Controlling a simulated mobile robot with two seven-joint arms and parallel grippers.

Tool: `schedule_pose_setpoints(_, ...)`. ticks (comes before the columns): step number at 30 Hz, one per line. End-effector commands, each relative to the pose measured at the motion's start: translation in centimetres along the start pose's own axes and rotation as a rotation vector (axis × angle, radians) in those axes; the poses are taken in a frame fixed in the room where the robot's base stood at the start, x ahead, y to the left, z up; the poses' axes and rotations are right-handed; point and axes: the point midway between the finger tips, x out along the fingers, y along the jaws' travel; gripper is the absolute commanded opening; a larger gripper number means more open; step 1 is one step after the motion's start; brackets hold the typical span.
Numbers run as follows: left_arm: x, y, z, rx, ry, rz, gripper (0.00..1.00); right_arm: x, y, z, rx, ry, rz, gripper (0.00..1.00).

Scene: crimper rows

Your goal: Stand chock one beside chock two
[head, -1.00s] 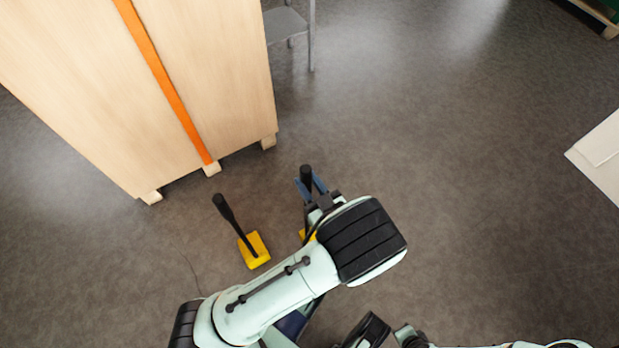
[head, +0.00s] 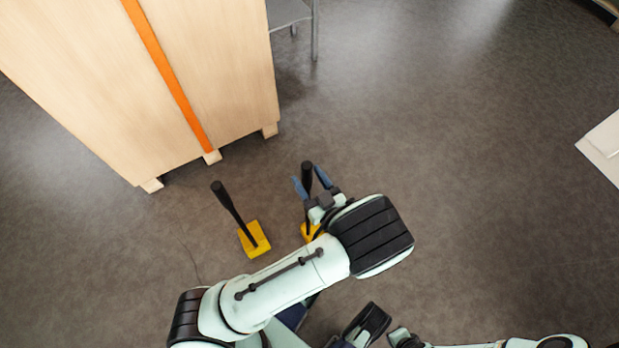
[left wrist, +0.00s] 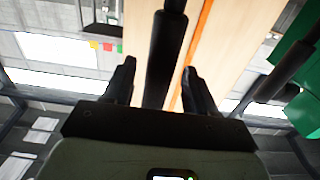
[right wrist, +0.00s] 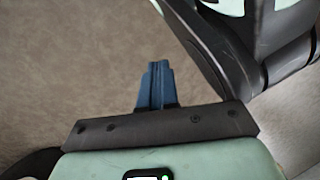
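Two chocks with yellow bases and long black handles stand on the floor, side by side with a gap. The left chock (head: 255,240) shows whole, its handle leaning to the left in the head view. The right chock (head: 310,232) is partly hidden by my left arm. My left gripper (head: 311,184) is open, its blue fingers on either side of the right chock's upright handle. The left wrist view shows that handle (left wrist: 165,60) between the fingers with gaps at both sides. My right gripper (right wrist: 156,85) is shut and empty. No labels show which chock is one or two.
A pale wooden cabinet (head: 80,80) with an orange stripe stands just beyond the chocks. A grey metal stand (head: 314,30) is behind it. A white object (head: 603,145) lies at the far right. The floor between is clear.

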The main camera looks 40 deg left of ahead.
Motion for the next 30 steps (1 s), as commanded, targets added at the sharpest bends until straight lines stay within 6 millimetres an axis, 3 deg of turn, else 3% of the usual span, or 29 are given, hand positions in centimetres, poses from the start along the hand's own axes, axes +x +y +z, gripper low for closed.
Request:
schedule_pose_setpoints(7,0.0,0.0,-0.3,-0.001,0.000,0.000,0.57,-0.1,-0.1,-0.1,-0.001,0.003,-0.001,0.00)
schedule_pose_setpoints(10,-1.0,0.1,-0.3,0.000,0.000,0.002,0.57,-0.4,-0.4,-0.4,-0.004,0.014,-0.007,0.00)
schedule_pose_setpoints(24,-10.2,0.0,-0.3,0.001,-0.001,0.003,0.57,-3.4,-3.2,-3.6,-0.035,0.131,-0.060,0.00)
schedule_pose_setpoints(30,-11.5,0.1,0.1,0.007,-0.011,0.005,0.57,-3.8,-3.7,-4.1,-0.040,0.149,-0.068,0.00)
